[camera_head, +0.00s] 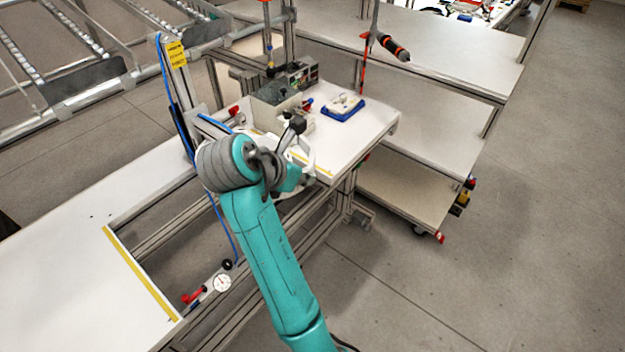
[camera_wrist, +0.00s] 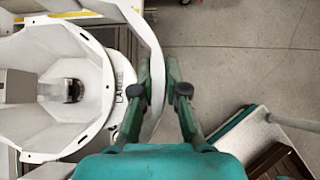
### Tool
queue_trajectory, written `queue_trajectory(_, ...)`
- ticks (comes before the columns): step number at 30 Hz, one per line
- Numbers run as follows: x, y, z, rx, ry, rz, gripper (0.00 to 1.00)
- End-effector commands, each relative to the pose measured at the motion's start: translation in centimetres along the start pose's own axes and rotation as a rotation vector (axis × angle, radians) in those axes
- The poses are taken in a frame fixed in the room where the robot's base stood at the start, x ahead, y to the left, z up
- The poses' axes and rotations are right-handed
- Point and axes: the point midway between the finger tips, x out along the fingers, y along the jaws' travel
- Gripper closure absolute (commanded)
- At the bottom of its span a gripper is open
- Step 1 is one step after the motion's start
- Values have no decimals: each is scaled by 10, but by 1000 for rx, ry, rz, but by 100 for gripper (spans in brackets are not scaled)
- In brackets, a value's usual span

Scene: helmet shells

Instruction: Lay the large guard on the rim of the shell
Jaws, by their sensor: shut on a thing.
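The white shell (camera_wrist: 50,48) lies with its open side up at the left of the wrist view. The large guard (camera_wrist: 157,85) is a thin white curved band to the right of the shell. My gripper (camera_wrist: 163,75) is shut on this band, with one finger on each side. The band's upper part curves left over the shell's far side; whether it touches the rim I cannot tell. In the head view, my arm hides most of the shell and the guard.
A worktable (camera_head: 365,125) holds a blue tray (camera_head: 343,113) with small pale parts. A screwdriver-like tool (camera_head: 393,47) hangs above it. A post with a yellow label (camera_head: 176,53) stands left of the arm. Shelves are at right; open floor lies beyond.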

Motion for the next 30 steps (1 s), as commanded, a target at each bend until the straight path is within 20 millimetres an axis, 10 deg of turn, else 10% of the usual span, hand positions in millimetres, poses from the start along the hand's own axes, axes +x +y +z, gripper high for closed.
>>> queue_trajectory(30,15,74,-12,1,-1,1,100)
